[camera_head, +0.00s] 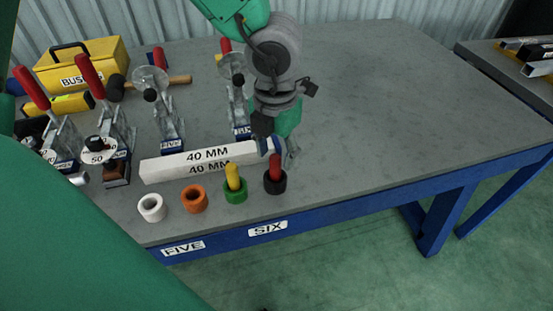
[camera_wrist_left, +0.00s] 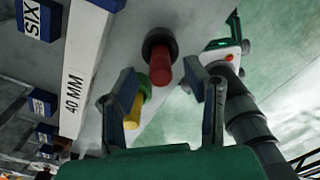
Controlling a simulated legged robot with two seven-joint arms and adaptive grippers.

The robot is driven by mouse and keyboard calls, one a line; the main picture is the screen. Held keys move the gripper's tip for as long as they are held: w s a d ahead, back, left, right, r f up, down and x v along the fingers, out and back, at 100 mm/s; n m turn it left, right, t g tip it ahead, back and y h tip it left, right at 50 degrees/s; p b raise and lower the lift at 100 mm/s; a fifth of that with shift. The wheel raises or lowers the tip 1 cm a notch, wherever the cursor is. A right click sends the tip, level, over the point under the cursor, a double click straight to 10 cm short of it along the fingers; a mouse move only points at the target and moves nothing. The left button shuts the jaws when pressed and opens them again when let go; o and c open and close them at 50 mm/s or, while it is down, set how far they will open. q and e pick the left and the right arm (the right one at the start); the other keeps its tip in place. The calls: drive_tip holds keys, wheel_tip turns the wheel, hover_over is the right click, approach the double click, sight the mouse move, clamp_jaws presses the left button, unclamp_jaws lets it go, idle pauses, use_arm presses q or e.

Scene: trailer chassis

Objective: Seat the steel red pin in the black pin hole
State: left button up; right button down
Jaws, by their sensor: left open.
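The red pin (camera_head: 275,166) stands upright in the black pin hole (camera_head: 275,183), a round black collar near the table's front edge. How deep the pin sits cannot be told. In the left wrist view the red pin (camera_wrist_left: 160,70) sticks out of the black collar (camera_wrist_left: 157,42). My left gripper (camera_head: 279,152) is open and empty, just behind and above the pin. In the left wrist view its two fingertips (camera_wrist_left: 162,84) are spread, with the pin showing beyond the gap between them.
A yellow pin (camera_head: 233,175) stands in a green collar (camera_head: 235,190) beside the black one. Orange (camera_head: 194,198) and white (camera_head: 152,207) collars are empty. A 40 MM bar (camera_head: 210,160) lies behind them. Toggle clamps (camera_head: 165,105) stand at left. The table's right side is clear.

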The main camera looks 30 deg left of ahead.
use_arm(q)
wheel_tip(320, 180, up, 8)
drive_tip(key=shift+f+p, duration=0.1)
drive_tip(key=shift+p, duration=0.8)
